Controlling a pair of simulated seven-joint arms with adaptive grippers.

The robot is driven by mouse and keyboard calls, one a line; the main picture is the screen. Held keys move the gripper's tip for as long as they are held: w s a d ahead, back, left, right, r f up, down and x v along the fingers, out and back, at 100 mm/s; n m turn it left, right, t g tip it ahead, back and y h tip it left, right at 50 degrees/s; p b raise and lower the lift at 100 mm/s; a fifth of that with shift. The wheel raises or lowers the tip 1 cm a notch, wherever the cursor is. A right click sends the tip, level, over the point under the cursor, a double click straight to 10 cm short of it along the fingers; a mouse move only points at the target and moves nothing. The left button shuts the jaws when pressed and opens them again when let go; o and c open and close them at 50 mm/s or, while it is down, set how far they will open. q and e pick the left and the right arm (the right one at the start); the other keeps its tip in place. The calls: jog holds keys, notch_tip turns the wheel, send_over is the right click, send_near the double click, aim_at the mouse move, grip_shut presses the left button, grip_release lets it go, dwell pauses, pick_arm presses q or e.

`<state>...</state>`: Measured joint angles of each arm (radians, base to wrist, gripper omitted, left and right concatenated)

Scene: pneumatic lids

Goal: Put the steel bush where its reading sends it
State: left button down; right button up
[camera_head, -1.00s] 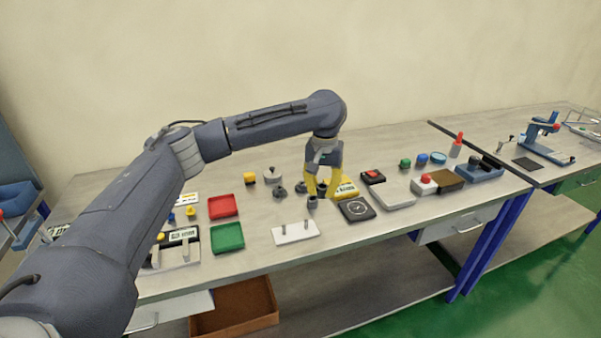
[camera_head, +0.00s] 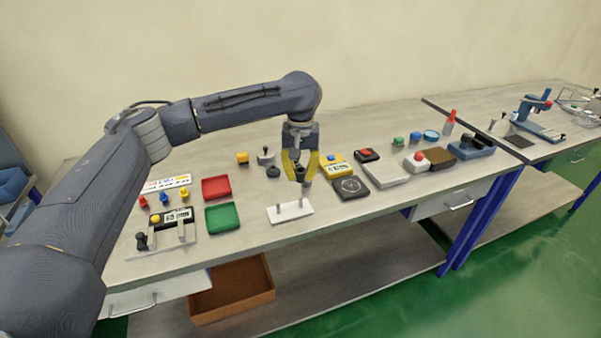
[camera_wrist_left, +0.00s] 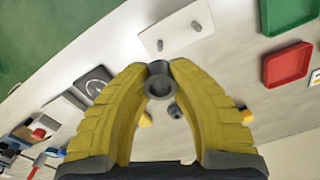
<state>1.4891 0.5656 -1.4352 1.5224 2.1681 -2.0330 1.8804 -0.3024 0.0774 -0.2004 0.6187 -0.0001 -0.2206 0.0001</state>
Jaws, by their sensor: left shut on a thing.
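The steel bush (camera_head: 306,187) is a small dark grey ring-like cylinder. My left gripper (camera_head: 301,174), with yellow fingers, is shut on it just behind the white two-pin plate (camera_head: 290,213). In the left wrist view the bush (camera_wrist_left: 160,86) sits between the fingertips (camera_wrist_left: 160,68), its round bore facing the camera. The white plate (camera_wrist_left: 180,28) lies beyond the tips there. A yellow gauge (camera_head: 338,164) with a small display stands right of the gripper, its digits too small to read. A red tray (camera_head: 216,188) and a green tray (camera_head: 220,217) lie left. My right gripper is not in view.
A black pad with a ring mark (camera_head: 351,187) lies right of the gripper. Another display unit (camera_head: 176,217) stands at the left end. A dark round part (camera_head: 273,172) and a yellow block (camera_head: 242,158) lie behind. Bare table shows between the green tray and white plate.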

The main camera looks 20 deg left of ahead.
aim_at(301, 198)
pick_arm(q)
jog(key=shift+f, duration=3.15)
jog(key=shift+f, duration=2.35)
dwell(0.8)
jog(key=c, duration=0.7)
grip_release()
jog(key=shift+r, duration=3.5)
